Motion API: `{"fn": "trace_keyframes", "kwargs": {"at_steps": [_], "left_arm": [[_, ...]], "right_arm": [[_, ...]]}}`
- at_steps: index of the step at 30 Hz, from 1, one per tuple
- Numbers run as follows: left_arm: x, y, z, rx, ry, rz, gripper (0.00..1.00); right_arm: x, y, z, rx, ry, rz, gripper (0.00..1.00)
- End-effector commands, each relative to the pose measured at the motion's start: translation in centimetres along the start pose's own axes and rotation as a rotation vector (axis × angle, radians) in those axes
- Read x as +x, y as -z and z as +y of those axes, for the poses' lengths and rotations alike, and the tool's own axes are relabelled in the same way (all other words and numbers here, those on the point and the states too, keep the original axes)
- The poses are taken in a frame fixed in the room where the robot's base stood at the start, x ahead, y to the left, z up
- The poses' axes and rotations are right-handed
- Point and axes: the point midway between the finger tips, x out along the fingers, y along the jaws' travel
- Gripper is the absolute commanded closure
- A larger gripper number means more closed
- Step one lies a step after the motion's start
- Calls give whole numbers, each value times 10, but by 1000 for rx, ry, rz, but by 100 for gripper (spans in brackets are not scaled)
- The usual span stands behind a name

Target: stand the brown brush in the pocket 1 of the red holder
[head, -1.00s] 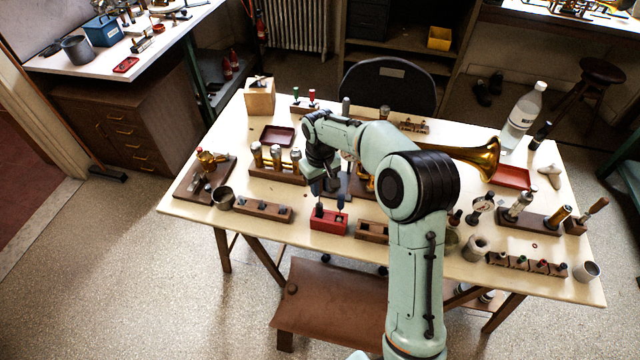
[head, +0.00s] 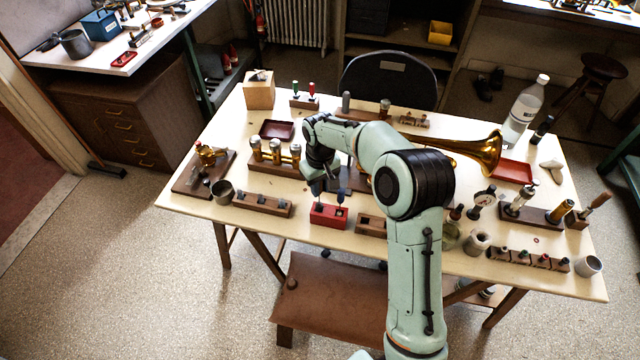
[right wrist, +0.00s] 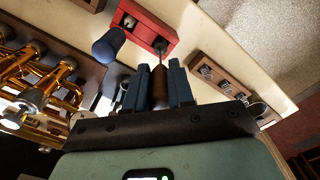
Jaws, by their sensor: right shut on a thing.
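My right gripper (right wrist: 159,78) is shut on the brown brush (right wrist: 159,84), which shows between the two fingers in the right wrist view. Its thin metal end points at a pocket opening of the red holder (right wrist: 168,23); I cannot tell how deep it reaches. The holder (head: 329,218) lies near the table's front edge in the head view, with the right gripper (head: 323,188) just above it. A blue-handled tool (right wrist: 106,46) stands in the holder's other pocket. In the head view the brush is mostly hidden by the gripper. My left gripper is not in view.
Wooden slotted blocks stand close on both sides of the holder, one on the left (head: 262,205) and one on the right (head: 371,225). A rack with brass valves (head: 276,167) and a brass horn (head: 480,152) lie behind. Free tabletop is narrow in front.

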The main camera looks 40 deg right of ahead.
Motion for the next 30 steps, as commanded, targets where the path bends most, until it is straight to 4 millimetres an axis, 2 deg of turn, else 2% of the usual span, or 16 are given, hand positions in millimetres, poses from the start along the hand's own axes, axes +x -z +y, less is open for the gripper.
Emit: {"fn": "trace_keyframes", "kwargs": {"at_steps": [25,26,27,28,30], "left_arm": [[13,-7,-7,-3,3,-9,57],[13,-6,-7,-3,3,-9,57],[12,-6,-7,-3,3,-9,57],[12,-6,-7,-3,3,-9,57],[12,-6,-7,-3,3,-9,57]], "right_arm": [[26,0,0,0,0,0,100],[26,0,0,0,0,0,74],[26,0,0,0,0,0,61],[26,0,0,0,0,0,51],[25,0,0,0,0,0,48]]}}
